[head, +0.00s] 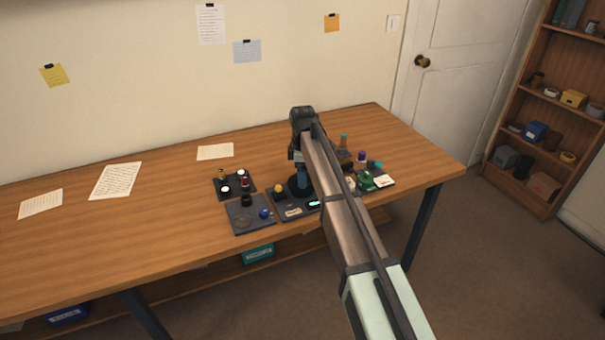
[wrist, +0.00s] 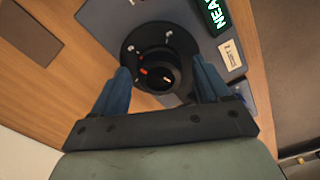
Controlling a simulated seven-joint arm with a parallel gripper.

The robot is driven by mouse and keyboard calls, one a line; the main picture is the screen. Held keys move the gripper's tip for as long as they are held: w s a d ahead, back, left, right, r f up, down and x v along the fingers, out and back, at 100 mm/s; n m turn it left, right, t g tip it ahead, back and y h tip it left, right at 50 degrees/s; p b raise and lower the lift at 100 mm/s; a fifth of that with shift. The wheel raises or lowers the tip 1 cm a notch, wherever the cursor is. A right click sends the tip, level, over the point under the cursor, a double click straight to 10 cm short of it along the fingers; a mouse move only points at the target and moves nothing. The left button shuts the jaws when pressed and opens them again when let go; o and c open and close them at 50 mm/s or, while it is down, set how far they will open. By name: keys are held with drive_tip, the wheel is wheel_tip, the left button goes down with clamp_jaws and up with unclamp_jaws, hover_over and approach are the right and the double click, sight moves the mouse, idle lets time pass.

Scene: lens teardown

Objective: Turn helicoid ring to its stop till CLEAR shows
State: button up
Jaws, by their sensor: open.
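The helicoid ring (wrist: 157,74) is a dark round part with a red mark, set in a black flanged base with bright screws, in the wrist view. My gripper (wrist: 160,82) is open, with one blue finger on each side of the ring; I cannot tell whether they touch it. A display (wrist: 225,12) at the top right of the wrist view shows green-white letters, "NEA", cut off by the frame edge. In the head view the display (head: 314,204) is a small glowing patch, and my arm hides most of the ring's place.
A small printed label (wrist: 232,54) sits beside the ring on the grey plate (wrist: 100,12). In the head view, dark trays (head: 238,228) with small parts stand left of my arm, and bottles (head: 361,158) stand right. The left of the table (head: 120,235) is mostly clear apart from papers.

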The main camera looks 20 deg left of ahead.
drive_tip(key=shift+c, duration=0.3)
drive_tip(key=c, duration=1)
drive_tip(key=m, duration=0.5)
drive_tip(key=shift+m, duration=0.3)
drive_tip(key=m, duration=1)
drive_tip(key=shift+a+m, duration=0.1)
drive_tip(key=shift+m, duration=0.3)
drive_tip(key=m, duration=0.4)
drive_tip(key=shift+s+m, duration=0.1)
drive_tip(key=shift+m, duration=0.6)
